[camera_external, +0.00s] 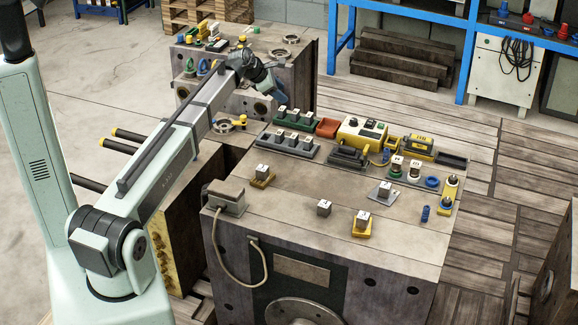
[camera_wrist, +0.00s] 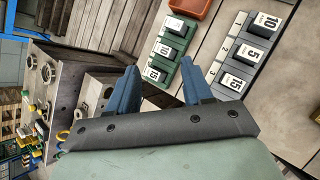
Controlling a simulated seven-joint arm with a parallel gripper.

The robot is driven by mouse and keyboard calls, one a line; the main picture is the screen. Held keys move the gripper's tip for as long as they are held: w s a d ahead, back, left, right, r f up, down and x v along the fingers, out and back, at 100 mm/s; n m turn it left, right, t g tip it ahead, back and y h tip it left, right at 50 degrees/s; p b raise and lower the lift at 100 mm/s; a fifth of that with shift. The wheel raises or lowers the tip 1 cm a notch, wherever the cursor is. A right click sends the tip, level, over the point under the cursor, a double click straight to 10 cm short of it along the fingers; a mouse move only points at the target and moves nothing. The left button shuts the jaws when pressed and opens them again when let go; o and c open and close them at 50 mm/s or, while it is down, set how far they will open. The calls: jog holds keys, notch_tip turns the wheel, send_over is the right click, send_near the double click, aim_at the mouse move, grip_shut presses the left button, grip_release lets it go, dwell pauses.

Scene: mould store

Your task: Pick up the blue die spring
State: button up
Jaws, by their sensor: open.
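A small blue ribbed cylinder, which looks like the blue die spring (camera_external: 425,213), stands near the right edge of the large mould block's top (camera_external: 300,185) in the external view. It does not show in the wrist view. My gripper (camera_external: 281,97) is above the far left part of the block, well away from the spring. In the wrist view my gripper's two blue fingers (camera_wrist: 158,66) are apart with nothing between them.
Green (camera_external: 294,118) and grey (camera_external: 290,145) racks of labelled blocks stand at the back left, beside a red tray (camera_external: 327,127). A yellow control box (camera_external: 362,134) is behind. Yellow-based cylinders (camera_external: 447,192) stand close to the spring. The block's middle is mostly clear.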

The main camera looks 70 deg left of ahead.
jog(key=w+d+r+t, duration=0.2)
jog(key=w+d+t, duration=0.3)
jog(key=w+d, duration=1.1)
jog(key=w+d+r+n+t+y, duration=0.1)
jog(key=w+d+t, duration=0.15)
jog(key=d, duration=1.05)
jog(key=w+d+r+n+t+y, duration=0.15)
jog(key=w+d, duration=0.25)
jog(key=d, duration=0.9)
jog(key=s+d+f+n+y, duration=0.1)
jog(key=s+d+f+n, duration=0.15)
jog(key=d, duration=0.55)
jog(key=s+d+f+n+y, duration=0.1)
jog(key=s+d+n+y, duration=0.15)
jog(key=d, duration=0.55)
send_near(433, 208)
jog(key=shift+n+g, duration=0.25)
jog(key=shift+g, duration=0.05)
jog(key=x, duration=0.4)
jog(key=shift+r, duration=0.15)
jog(key=shift+w+a, duration=0.15)
jog(key=shift+w, duration=0.1)
jog(key=shift+x, duration=3.5)
